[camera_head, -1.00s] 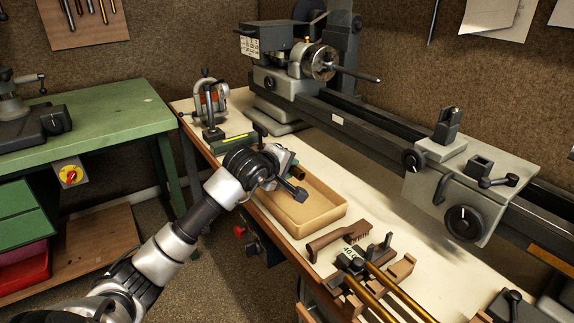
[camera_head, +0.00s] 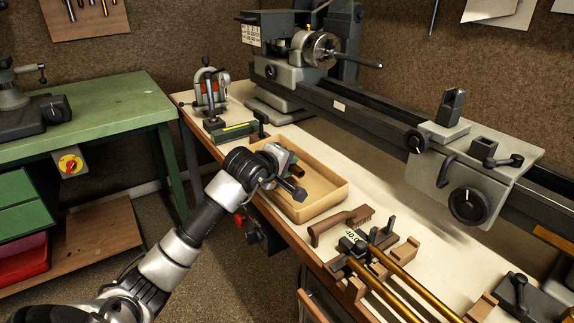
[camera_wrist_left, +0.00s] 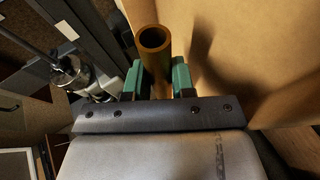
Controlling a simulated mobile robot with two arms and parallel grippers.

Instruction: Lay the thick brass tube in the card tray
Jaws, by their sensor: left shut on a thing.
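My left gripper (camera_head: 291,170) is shut on the thick brass tube (camera_head: 298,174), and the two are over the left part of the card tray (camera_head: 322,207). In the left wrist view the tube (camera_wrist_left: 155,40) stands between the green fingers (camera_wrist_left: 157,80), its open round end toward the top of the picture. The tray's tan card (camera_wrist_left: 255,45) fills the right of that view. I cannot tell whether the tube touches the tray floor. The arm hides the tray's left side. My right gripper is not in view.
A brown brush (camera_head: 342,224) lies just in front of the tray. Wooden blocks (camera_head: 405,255) with long brass tubes (camera_head: 415,285) are near the bench's front. A lathe (camera_head: 370,110) runs along the back. A green box (camera_head: 234,132) is beyond the tray.

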